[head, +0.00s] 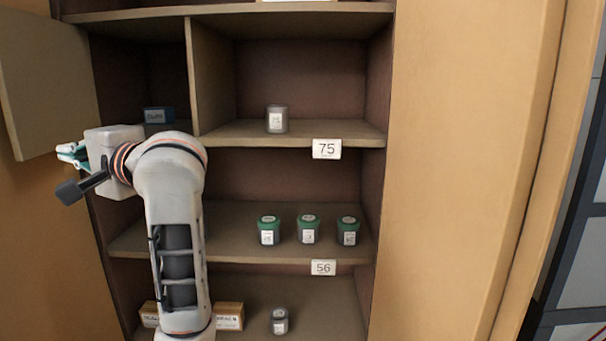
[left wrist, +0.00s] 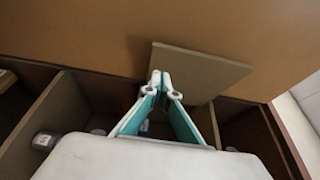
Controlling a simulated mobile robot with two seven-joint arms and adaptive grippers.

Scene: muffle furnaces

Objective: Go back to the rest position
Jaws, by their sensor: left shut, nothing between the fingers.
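My left gripper (head: 72,153) is at the left of the head view, in front of the cabinet's left side and near the open door (head: 45,85). Its fingers are shut and empty. In the left wrist view the shut fingertips (left wrist: 160,84) stand out against the door panel (left wrist: 200,72). My left arm covers part of the shelves in the head view. My right gripper is in neither view.
The wooden cabinet holds a grey-lidded jar (head: 277,119) above label 75 (head: 326,149), and three green-lidded jars (head: 308,229) above label 56 (head: 323,267). A small jar (head: 279,320) and a box (head: 229,316) stand lower. A dark blue box (head: 158,115) sits upper left.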

